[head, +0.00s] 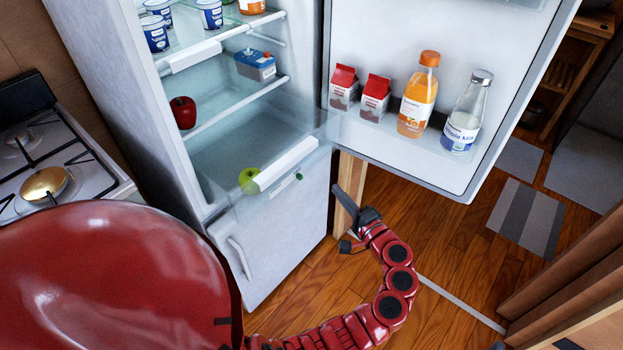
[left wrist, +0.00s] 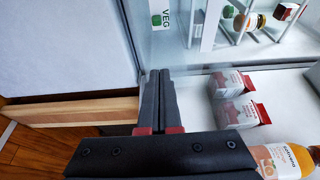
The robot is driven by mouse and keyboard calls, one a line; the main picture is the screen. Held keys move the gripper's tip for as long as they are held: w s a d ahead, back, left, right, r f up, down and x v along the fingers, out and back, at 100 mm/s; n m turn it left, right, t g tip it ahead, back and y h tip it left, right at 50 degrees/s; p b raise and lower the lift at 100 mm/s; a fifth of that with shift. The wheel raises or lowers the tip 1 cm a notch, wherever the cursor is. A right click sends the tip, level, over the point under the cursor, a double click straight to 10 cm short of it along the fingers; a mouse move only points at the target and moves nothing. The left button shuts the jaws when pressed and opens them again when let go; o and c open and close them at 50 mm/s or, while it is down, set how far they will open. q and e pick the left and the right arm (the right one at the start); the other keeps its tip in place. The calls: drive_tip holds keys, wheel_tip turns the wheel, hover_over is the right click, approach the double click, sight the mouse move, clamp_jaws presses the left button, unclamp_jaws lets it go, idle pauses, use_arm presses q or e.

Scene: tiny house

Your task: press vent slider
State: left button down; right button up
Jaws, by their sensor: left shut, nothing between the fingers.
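The clear crisper drawer (head: 230,195) is in the lower part of the open fridge, with a pale front strip (head: 283,165). A small green mark (head: 299,176) shows on the drawer's front, near its right end. In the left wrist view a green and white VEG label (left wrist: 160,16) shows on the clear front. I cannot make out the vent slider itself for sure. My left gripper (head: 340,190) is shut and empty, right of the drawer front and apart from it. Its closed fingers (left wrist: 158,74) point toward the clear front, below the label in that view.
The open fridge door (head: 415,30) stands at the right, holding red cartons (head: 374,98), an orange juice bottle (head: 418,95) and a milk bottle (head: 466,112) above my arm. A green apple (head: 249,180) lies in the drawer. A stove (head: 50,150) is at left.

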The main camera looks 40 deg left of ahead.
sight(281, 188)
use_arm(q)
drive_tip(key=x, duration=0.9)
drive_tip(key=shift+w+a, duration=0.1)
drive_tip(key=shift+a, duration=0.3)
drive_tip(key=shift+s+a, duration=0.2)
drive_tip(key=shift+s, duration=1.75)
drive_tip(key=s, duration=0.2)
drive_tip(key=s+p, duration=0.1)
drive_tip(key=s, duration=0.2)
drive_tip(key=s+p, duration=0.1)
drive_tip(key=s, duration=0.1)
drive_tip(key=shift+s+a, duration=0.2)
drive_tip(key=shift+a, duration=0.1)
drive_tip(key=shift+s, duration=0.55)
drive_tip(key=shift+w+a, duration=0.1)
